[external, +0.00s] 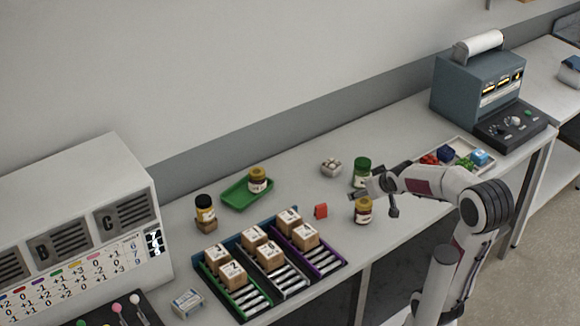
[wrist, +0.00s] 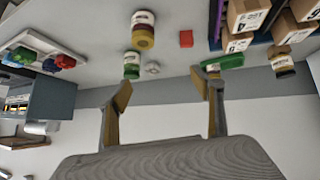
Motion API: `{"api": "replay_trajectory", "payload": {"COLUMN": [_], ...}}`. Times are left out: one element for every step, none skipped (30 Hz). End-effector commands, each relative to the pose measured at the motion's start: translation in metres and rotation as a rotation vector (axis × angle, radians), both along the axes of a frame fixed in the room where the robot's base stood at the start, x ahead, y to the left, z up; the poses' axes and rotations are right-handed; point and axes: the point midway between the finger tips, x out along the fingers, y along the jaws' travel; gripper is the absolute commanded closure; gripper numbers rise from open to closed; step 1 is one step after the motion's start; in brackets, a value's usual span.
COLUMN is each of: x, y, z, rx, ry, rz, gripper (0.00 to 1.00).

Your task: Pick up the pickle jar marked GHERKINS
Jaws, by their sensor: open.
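Several jars stand at the station, and their label words are too small to read, so I cannot tell which says GHERKINS. A green-lidded jar (external: 361,171) and a yellow-lidded jar (external: 363,212) stand on the bench near my gripper (external: 379,187). In the wrist view the green-lidded jar (wrist: 132,66) and yellow-lidded jar (wrist: 143,30) appear upside down, beyond the left finger. Another yellow-lidded jar (external: 257,179) stands on a green tray (external: 236,196). A black-lidded jar (external: 205,209) stands on a small box. My gripper (wrist: 165,92) is open, with nothing between its fingers.
Coloured racks hold several cardboard boxes (external: 269,256) at the front. A small white-topped item (external: 331,167) lies behind.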

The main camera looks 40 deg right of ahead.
Motion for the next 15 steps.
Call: {"api": "replay_trajectory", "payload": {"x": [0.008,0.013,0.020,0.025,0.030,0.036,0.041,0.045,0.051,0.055,0.059,0.065,0.069,0.073,0.078], "y": [-0.008,-0.012,-0.018,-0.022,-0.026,-0.031,-0.035,-0.039,-0.044,-0.048,-0.053,-0.058,-0.062,-0.066,-0.071], "z": [-0.005,-0.006,-0.009,-0.010,-0.012,-0.015,-0.017,-0.019,-0.022,-0.025,-0.027,-0.030,-0.033,-0.035,-0.039], "rx": [-0.004,-0.008,-0.013,-0.016,-0.018,-0.021,-0.024,-0.026,-0.028,-0.030,-0.033,-0.035,-0.036,-0.037,-0.039], "ry": [-0.006,-0.015,-0.024,-0.032,-0.040,-0.051,-0.060,-0.067,-0.077,-0.084,-0.092,-0.103,-0.110,-0.118,-0.129], "rz": [-0.006,-0.007,-0.008,-0.010,-0.011,-0.012,-0.013,-0.013,-0.014,-0.013,-0.013,-0.013,-0.012,-0.012,-0.010], "gripper": [0.34,0.34,0.34,0.34,0.34,0.34,0.34,0.34,0.34,0.34,0.34,0.34,0.34,0.34,0.34]}}
